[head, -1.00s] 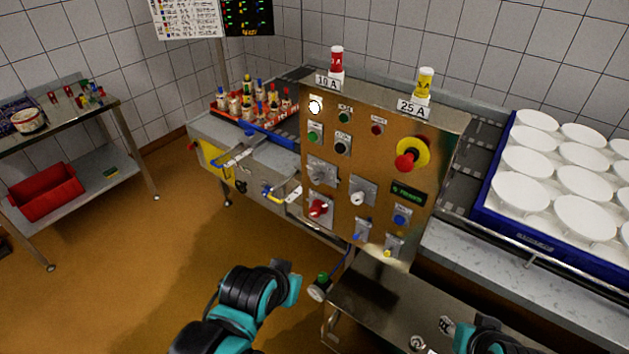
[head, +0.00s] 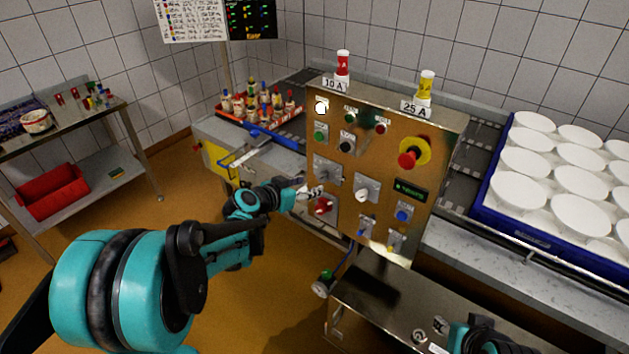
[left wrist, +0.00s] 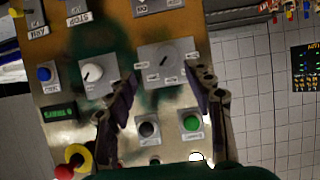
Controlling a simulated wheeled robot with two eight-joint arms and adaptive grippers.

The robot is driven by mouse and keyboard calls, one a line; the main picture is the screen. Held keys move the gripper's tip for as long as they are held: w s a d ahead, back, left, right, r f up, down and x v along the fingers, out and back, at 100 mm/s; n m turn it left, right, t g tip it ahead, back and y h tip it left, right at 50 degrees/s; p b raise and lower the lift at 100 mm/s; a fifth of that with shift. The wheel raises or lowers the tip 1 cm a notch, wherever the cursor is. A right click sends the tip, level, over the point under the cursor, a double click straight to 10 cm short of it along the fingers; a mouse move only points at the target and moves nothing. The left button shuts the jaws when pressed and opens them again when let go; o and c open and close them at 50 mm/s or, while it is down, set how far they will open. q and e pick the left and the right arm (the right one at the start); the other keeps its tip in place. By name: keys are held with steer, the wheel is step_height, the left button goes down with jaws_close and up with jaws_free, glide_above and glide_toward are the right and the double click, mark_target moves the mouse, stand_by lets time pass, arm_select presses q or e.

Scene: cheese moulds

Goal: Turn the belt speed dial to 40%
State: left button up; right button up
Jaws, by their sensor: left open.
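The metal control panel (head: 395,150) carries two turning dials. A grey dial (head: 327,174) with small labels around it sits at the left; a white-knobbed dial (head: 362,192) is beside it. The labels are too small to read, so I cannot tell which is belt speed. My left gripper (head: 300,190) is at the panel's left edge, close to the grey dial. In the left wrist view the open, empty fingers (left wrist: 163,88) straddle the grey dial (left wrist: 162,62), apparently not touching it; the white-knobbed dial (left wrist: 92,72) lies outside them. My right gripper is out of view.
A red switch (head: 322,206) is just below the grey dial; green (head: 320,133) and black (head: 346,145) buttons are above. A red-and-yellow emergency stop (head: 412,154) is at the panel's right. A blue tray (head: 540,243) with white moulds stands at the right.

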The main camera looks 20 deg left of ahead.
mark_target(320, 178)
arm_select(q)
steer(key=x, duration=0.2)
steer(key=b+x, duration=0.1)
steer(key=x, duration=0.2)
steer(key=a+b+x, duration=0.1)
steer(key=x, duration=0.2)
steer(key=shift+w+d, duration=0.1)
steer(key=shift+w, duration=0.25)
steer(key=shift+c, duration=0.2)
steer(key=c, duration=1.1)
